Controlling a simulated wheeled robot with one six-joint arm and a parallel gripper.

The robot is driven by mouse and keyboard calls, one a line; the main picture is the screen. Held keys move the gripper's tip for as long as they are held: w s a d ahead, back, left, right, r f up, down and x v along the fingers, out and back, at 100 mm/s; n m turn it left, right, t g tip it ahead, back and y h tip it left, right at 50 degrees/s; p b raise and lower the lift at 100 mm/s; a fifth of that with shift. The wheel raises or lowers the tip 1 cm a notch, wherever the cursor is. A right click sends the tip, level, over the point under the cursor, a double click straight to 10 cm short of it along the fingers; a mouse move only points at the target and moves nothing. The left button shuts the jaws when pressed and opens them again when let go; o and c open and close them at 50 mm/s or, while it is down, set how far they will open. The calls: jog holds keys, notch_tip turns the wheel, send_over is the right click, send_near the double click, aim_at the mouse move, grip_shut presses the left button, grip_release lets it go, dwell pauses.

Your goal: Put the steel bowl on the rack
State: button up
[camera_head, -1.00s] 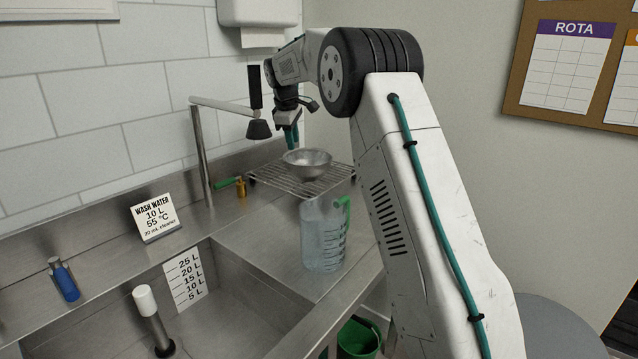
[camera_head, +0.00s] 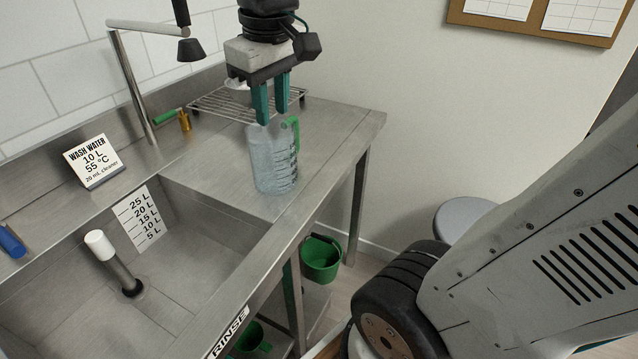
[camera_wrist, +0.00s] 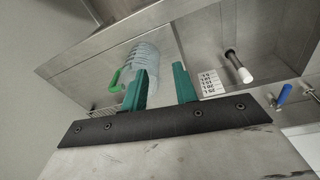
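The bowl does not show clearly there.
A clear jug (camera_head: 270,165) with a green handle stands on the counter close below my gripper. A sink with a tap (camera_head: 130,75) and a standing drain tube (camera_head: 112,262) lies to the left. A wash water sign (camera_head: 92,160) stands behind it. The counter right of the jug is clear.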

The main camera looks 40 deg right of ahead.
jog(key=s+a+f+m, duration=0.2)
jog(key=s+f, duration=0.5)
jog(key=s, duration=0.6)
jog(key=shift+f+y, duration=0.3)
